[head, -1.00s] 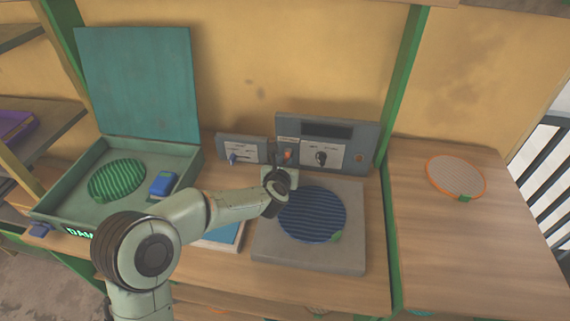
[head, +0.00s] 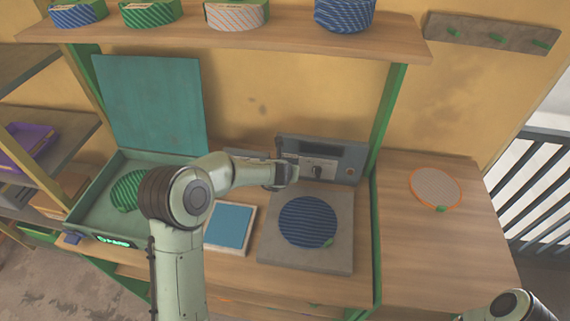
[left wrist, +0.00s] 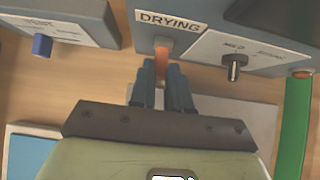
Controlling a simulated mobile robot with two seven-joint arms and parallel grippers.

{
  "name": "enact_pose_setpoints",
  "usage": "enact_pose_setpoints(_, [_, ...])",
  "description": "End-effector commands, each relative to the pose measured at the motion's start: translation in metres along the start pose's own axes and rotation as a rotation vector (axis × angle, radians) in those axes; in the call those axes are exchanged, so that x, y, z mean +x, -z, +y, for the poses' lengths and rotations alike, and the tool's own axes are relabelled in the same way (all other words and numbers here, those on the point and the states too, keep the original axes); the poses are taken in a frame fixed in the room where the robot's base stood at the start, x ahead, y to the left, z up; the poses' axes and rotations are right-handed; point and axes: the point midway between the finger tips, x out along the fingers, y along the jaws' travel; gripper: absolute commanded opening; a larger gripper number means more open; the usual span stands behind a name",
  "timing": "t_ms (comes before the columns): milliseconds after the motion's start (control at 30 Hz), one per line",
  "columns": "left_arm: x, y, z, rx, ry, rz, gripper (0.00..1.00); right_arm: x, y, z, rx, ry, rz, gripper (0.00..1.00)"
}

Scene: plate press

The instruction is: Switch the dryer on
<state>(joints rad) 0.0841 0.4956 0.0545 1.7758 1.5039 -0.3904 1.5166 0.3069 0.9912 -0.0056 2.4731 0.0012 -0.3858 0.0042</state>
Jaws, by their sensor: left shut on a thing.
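The dryer's grey control panel (head: 346,156) stands at the back of the bench, behind a grey slab (head: 340,255) bearing a blue ribbed disc (head: 308,222). In the left wrist view, a "DRYING" label (left wrist: 170,21) sits above an orange switch lever (left wrist: 162,52). My left gripper (left wrist: 162,75) is shut on this orange lever, a finger on each side. In the head view my left gripper (head: 282,174) is at the panel's left end and hides the lever. A black knob (left wrist: 234,67) is right of the lever. My right gripper is out of view.
A smaller panel with a blue slider (left wrist: 42,45) is left of the dryer panel. An open green press (head: 88,218) stands at left; a light-blue pad (head: 229,226) lies between. An orange-rimmed disc (head: 435,188) lies on the right bench. A shelf (head: 200,40) hangs above.

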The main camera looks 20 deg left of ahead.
Motion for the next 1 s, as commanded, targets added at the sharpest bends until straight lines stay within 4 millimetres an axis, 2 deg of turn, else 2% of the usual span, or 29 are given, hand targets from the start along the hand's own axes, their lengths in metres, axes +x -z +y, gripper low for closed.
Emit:
enact_pose_setpoints(33, [-0.004,-0.012,-0.001,-0.006,0.003,0.015,0.00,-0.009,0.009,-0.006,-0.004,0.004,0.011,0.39])
enact_pose_setpoints(200, [-0.004,-0.014,0.000,-0.010,0.001,0.114,0.00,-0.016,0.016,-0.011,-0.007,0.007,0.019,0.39])
enact_pose_setpoints(700, [-0.005,-0.024,0.000,-0.004,0.003,0.351,0.00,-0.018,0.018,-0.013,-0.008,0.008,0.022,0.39])
enact_pose_setpoints(1000, [-0.005,-0.027,-0.001,-0.001,0.003,0.422,0.00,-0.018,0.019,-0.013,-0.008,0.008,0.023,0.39])
